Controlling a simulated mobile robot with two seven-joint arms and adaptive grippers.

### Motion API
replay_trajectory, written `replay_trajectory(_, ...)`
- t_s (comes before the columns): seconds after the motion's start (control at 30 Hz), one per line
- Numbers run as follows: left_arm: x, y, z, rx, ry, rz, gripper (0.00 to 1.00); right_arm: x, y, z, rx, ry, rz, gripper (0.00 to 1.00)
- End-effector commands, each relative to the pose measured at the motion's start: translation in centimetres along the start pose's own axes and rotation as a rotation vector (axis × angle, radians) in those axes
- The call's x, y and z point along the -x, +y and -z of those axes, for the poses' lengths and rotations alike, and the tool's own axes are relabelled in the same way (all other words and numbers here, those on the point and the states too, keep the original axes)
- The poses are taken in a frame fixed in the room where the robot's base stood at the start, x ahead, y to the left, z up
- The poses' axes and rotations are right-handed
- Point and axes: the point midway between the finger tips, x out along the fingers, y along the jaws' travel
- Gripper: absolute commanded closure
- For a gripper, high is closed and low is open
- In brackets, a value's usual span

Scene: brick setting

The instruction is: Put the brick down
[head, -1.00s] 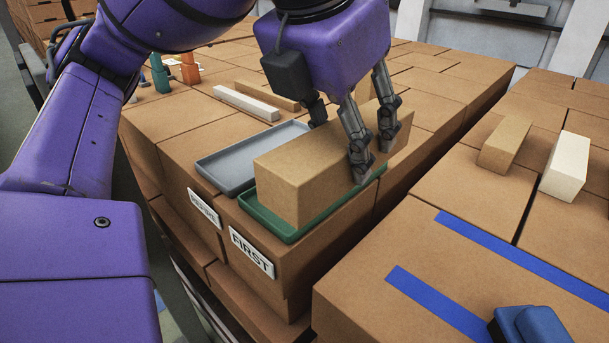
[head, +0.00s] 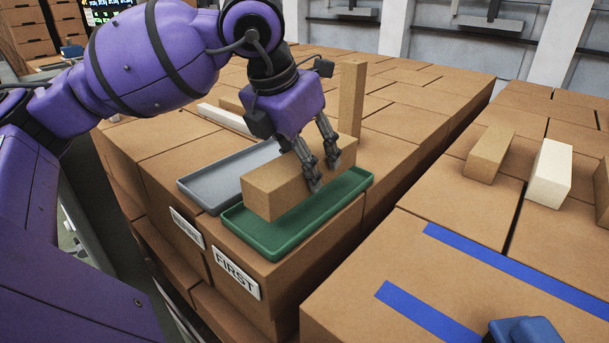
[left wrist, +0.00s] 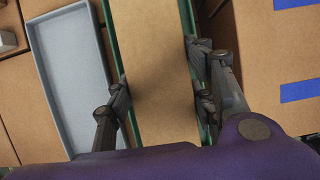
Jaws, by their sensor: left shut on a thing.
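A long tan brick (head: 278,188) is held lengthwise over the green tray (head: 264,246), which sits on a box with a label reading FIRST (head: 237,275). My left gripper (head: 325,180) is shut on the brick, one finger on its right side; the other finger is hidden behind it. In the left wrist view the brick (left wrist: 158,70) lies between both fingers (left wrist: 160,112), with green tray rim showing on each side. I cannot tell whether its underside touches the tray. My right gripper is not in view.
A grey tray (head: 192,190) lies just left of the green one. An upright tan brick (head: 353,95) stands behind the gripper. A white bar (head: 225,119) lies further back. At right are a tan brick (head: 490,153), a white brick (head: 549,172) and blue tape strips (head: 430,313).

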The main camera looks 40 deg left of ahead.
Motion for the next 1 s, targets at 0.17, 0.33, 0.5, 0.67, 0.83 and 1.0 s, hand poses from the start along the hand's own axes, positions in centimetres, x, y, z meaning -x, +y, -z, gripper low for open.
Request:
replay_trajectory(0.17, -1.2, 0.8, -0.1, 0.003, -0.002, 0.001, 1.00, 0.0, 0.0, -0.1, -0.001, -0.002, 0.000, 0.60)
replay_trajectory(0.33, -3.3, 0.7, 0.8, 0.000, -0.004, 0.001, 1.00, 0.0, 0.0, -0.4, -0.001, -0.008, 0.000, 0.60)
replay_trajectory(0.5, -3.7, 0.7, 0.9, 0.000, -0.007, -0.001, 1.00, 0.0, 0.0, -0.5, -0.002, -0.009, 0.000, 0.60)
replay_trajectory(0.67, -3.7, 0.7, 0.9, 0.000, -0.006, -0.001, 1.00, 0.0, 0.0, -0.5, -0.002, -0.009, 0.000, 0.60)
replay_trajectory(0.83, -4.2, 0.7, 1.2, 0.000, -0.001, 0.000, 0.48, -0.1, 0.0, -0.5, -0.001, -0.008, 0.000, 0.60)
replay_trajectory(1.0, -4.1, 0.6, 1.2, 0.000, -0.002, 0.000, 0.32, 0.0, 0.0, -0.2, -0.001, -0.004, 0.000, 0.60)
